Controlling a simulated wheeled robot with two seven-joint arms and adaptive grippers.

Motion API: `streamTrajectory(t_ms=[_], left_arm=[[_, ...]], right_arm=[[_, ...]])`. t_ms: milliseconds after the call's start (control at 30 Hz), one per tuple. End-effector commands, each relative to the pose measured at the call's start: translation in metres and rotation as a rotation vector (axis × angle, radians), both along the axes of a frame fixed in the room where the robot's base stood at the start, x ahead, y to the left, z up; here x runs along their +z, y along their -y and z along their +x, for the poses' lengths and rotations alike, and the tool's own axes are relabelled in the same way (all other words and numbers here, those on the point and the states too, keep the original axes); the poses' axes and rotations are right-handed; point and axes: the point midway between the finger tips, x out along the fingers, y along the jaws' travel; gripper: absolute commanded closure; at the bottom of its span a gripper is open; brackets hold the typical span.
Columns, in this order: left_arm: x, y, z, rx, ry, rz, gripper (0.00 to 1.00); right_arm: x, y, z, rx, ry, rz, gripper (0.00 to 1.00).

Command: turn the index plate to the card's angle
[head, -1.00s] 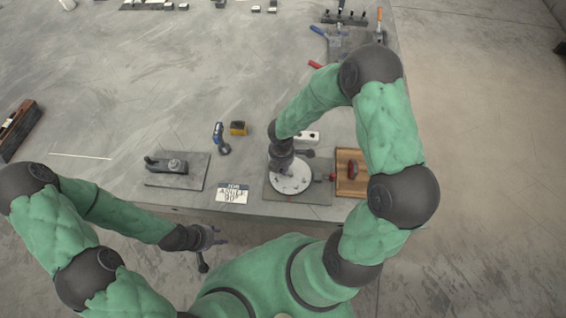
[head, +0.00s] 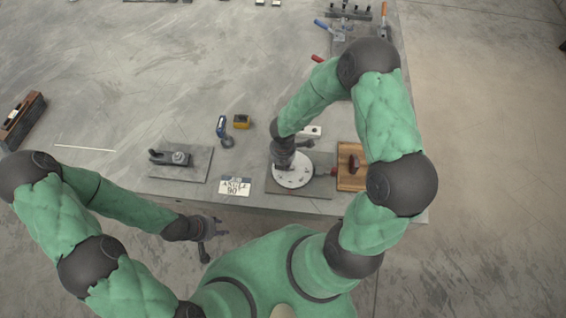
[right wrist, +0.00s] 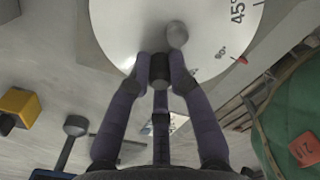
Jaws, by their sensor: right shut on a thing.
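The round white index plate (head: 292,172) sits on a dark base plate (head: 312,188) near the table's front edge. In the right wrist view the index plate (right wrist: 130,25) shows 45° and 90° marks, with a small red pointer (right wrist: 241,60) at its rim close to the 90° mark. The card (head: 235,187) reads "ANGLE 90°". My right gripper (right wrist: 160,68) is shut on a dark knob (right wrist: 160,73) over the plate; a round grey knob (right wrist: 177,34) is just beyond it. My left gripper (head: 213,243) is open and empty off the table's front edge.
A clamp fixture (head: 180,161) stands left of the card. A wooden tray (head: 346,180) with a red-handled item is right of the plate. The table's middle left is clear.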

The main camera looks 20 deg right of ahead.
Motion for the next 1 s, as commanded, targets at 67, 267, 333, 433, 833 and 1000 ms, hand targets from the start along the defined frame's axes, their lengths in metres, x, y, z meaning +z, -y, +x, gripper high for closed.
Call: streamTrajectory(t_ms=[67,267,333,433,833,1000], left_arm=[[0.0,0.0,0.0,0.0,0.0,0.0,0.6],[0.0,0.0,0.0,0.0,0.0,0.0,0.6],[0.0,0.0,0.0,0.0,0.0,0.0,0.6],[0.0,0.0,0.0,0.0,0.0,0.0,0.6],[0.0,0.0,0.0,0.0,0.0,0.0,0.6],[0.0,0.0,0.0,0.0,0.0,0.0,0.6]], right_arm=[[0.0,0.0,0.0,-0.001,-0.001,0.0,1.0],[0.0,0.0,0.0,-0.001,-0.001,0.0,0.55],[0.0,0.0,0.0,-0.001,0.0,0.0,0.55],[0.0,0.0,0.0,-0.001,0.0,0.0,0.55],[0.044,0.0,0.002,-0.002,0.005,-0.001,0.55],[0.078,0.0,0.002,-0.002,0.005,-0.001,0.55]])
